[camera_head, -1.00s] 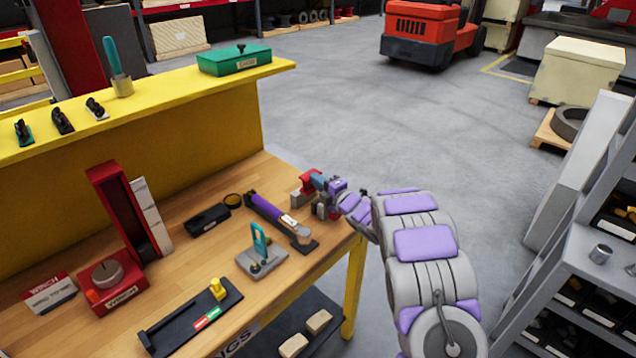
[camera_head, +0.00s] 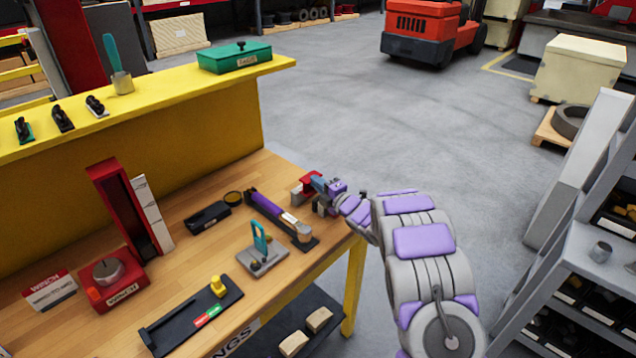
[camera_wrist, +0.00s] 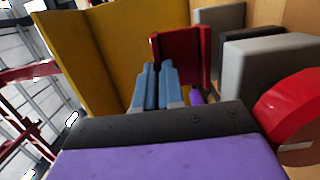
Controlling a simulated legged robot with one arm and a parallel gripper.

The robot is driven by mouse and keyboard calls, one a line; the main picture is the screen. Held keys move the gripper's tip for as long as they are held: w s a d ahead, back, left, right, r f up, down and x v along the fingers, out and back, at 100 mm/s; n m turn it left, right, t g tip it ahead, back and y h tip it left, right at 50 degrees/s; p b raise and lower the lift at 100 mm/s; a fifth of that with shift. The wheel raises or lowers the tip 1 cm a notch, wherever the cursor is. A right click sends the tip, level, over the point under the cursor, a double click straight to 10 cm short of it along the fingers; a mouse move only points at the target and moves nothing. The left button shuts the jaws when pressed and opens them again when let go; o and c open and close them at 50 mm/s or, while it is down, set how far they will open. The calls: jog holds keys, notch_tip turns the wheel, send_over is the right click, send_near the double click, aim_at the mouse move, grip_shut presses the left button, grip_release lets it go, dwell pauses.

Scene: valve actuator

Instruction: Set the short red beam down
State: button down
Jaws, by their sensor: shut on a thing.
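The short red beam (camera_head: 308,177) is at the far right corner of the wooden bench, by a small grey block. My gripper (camera_head: 317,182) reaches in from the right and is shut on the beam. In the wrist view the two blue fingers (camera_wrist: 157,86) are close together, with the red beam (camera_wrist: 180,55) at their tips. The fingers hide part of the beam. I cannot tell whether its underside touches the grey block or the bench.
A purple-handled tool (camera_head: 268,208) lies left of my gripper. A teal-handled clamp (camera_head: 260,240), black tray (camera_head: 190,315) and red winch unit (camera_head: 115,275) stand on the bench (camera_head: 185,258). A yellow panel (camera_head: 190,130) runs behind. Grey blocks (camera_wrist: 268,65) and a red round part (camera_wrist: 290,110) are close to the gripper.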

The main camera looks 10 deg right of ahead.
jog(key=shift+f, duration=0.15)
jog(key=shift+r, duration=0.8)
dwell(1.0)
jog(key=shift+f, duration=0.8)
dwell(0.6)
jog(key=c, duration=1.2)
grip_release()
jog(key=shift+o, duration=0.2)
jog(key=shift+f, duration=0.1)
jog(key=p+v, duration=0.3)
jog(key=v, duration=1.4)
jog(key=shift+d, duration=0.2)
jog(key=shift+s, duration=0.15)
